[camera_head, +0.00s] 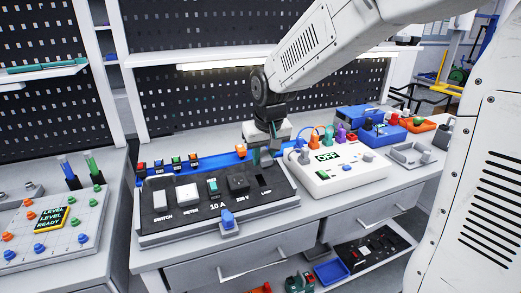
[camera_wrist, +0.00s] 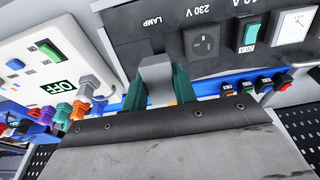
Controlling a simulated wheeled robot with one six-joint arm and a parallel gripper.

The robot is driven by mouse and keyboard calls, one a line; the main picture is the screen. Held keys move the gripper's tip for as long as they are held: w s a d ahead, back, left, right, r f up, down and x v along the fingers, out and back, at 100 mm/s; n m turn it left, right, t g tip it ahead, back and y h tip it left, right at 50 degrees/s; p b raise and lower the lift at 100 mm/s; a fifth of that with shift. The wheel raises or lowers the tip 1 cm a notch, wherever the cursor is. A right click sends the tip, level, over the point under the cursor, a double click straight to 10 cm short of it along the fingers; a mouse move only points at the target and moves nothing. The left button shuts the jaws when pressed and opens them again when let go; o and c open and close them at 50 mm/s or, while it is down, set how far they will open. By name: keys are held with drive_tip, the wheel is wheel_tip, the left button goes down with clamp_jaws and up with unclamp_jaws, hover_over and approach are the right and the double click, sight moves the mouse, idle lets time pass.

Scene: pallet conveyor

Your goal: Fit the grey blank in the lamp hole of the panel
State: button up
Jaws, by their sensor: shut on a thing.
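The dark panel (camera_head: 180,222) lies on the bench with a switch, a meter, a teal 10 A switch (camera_head: 212,186) and a 230 V socket (camera_head: 238,184) fitted in a row. The lamp place (camera_head: 263,181) is at the right end of the row, above the word LAMP. My gripper (camera_head: 266,158) is over the panel's back right part. In the wrist view its green fingers are shut on the grey blank (camera_wrist: 156,72). The blank's far end shows near the LAMP label (camera_wrist: 152,21) and covers the lamp hole there. I cannot tell whether it touches the panel.
A white box (camera_head: 335,172) reading OFF, with coloured plugs behind it, stands close to the panel's right. A blue rail with small coloured buttons (camera_head: 176,161) runs behind the panel. A blue knob (camera_head: 227,218) sits at the panel's front. A white board (camera_head: 60,232) stands left.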

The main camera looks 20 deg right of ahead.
sight(262, 174)
drive_tip(key=shift+x, duration=2.85)
drive_tip(key=shift+x, duration=0.9)
drive_tip(key=shift+s+r, duration=0.25)
drive_tip(key=shift+r, duration=0.45)
drive_tip(key=shift+x, duration=0.8)
drive_tip(key=shift+r, duration=0.1)
drive_tip(key=shift+s+r, duration=0.2)
drive_tip(key=shift+r, duration=0.4)
drive_tip(key=shift+w+f, duration=0.15)
drive_tip(key=shift+f, duration=0.45)
drive_tip(key=o, duration=1)
drive_tip(key=shift+o, duration=0.2)
